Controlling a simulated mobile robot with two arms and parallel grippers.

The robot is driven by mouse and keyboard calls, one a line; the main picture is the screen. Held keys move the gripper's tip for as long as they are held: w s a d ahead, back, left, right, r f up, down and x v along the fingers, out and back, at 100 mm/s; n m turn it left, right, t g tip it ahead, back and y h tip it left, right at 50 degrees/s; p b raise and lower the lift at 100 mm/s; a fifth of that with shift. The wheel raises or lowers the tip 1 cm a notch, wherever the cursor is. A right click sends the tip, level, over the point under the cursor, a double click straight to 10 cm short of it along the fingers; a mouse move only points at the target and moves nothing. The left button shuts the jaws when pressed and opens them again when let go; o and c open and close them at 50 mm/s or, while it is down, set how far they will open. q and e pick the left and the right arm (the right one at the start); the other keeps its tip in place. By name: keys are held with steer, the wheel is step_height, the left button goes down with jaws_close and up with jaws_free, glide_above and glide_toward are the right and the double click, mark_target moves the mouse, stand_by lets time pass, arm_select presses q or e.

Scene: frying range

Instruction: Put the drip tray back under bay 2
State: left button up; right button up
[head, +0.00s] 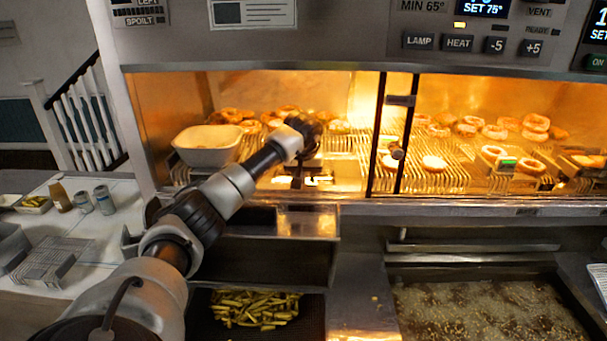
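A shiny metal tray-like piece (308,223) juts out below the front edge of the lit cabinet, in front of its left bay. It looks like the drip tray, but I cannot be sure. My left arm crosses from the lower left, and my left gripper (297,181) is at the cabinet's front edge, above this metal piece. The gripper's fingers are small and dark against the glow; I cannot tell if they hold anything or touch the tray. My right gripper is out of view.
A white bowl (208,146) and fried rings stand in the lit cabinet, left of a dark upright divider (378,135). More rings lie on racks to the right. Below are a basket of fries (254,308) and a bubbling fryer vat (485,308). A side counter (100,250) holds cans and wire racks.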

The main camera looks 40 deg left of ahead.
arm_select(q)
steer(key=shift+r, duration=0.2)
steer(key=b+v, duration=0.2)
steer(key=v, duration=0.4)
steer(key=shift+s+d+r+b, duration=0.1)
steer(key=shift+d+r+b, duration=0.1)
steer(key=shift+b, duration=0.1)
steer(key=shift+s+r, duration=0.1)
steer(key=shift+r, duration=0.25)
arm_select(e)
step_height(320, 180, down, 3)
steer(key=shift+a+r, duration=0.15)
